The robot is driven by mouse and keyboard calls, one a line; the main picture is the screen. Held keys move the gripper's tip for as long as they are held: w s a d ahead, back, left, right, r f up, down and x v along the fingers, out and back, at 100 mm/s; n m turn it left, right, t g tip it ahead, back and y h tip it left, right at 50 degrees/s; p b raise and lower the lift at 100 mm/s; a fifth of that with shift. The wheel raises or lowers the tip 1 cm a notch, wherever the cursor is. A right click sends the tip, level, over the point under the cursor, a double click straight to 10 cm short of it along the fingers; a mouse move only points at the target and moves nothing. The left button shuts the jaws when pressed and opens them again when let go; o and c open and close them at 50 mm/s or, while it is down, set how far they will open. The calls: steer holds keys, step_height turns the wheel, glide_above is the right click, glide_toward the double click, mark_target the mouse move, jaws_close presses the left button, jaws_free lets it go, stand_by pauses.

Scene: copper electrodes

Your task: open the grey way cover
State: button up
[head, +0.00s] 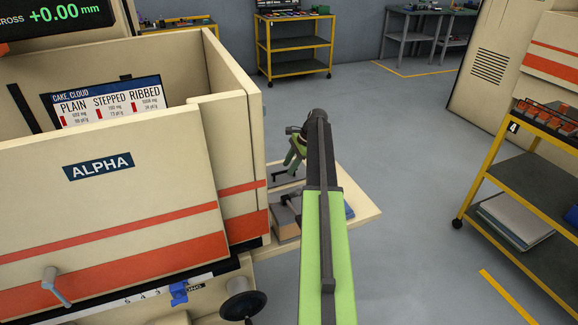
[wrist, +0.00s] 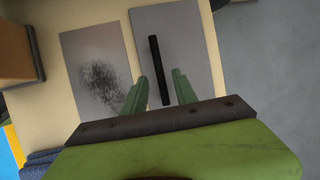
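The grey way cover (wrist: 195,62) is a flat grey plate with a long black bar handle (wrist: 155,62), lying on a beige ledge in the wrist view. My gripper (wrist: 159,88) is open above it, with one green fingertip on each side of the handle in the picture. I cannot tell whether the fingers are down around the bar or still above it. In the head view my gripper (head: 287,172) is small and partly hidden by my arm, over the ledge beside the machine.
A second grey plate with a dark smudge (wrist: 97,72) lies left of the cover. The beige ledge (head: 355,205) juts from the machine marked ALPHA (head: 110,210). A brown block (wrist: 14,52) stands at the wrist view's left. Open floor (head: 420,150) lies right.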

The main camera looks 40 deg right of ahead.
steer(key=p+v, duration=1.4)
steer(key=v, duration=0.2)
steer(key=shift+s+r, duration=0.15)
steer(key=shift+r, duration=0.05)
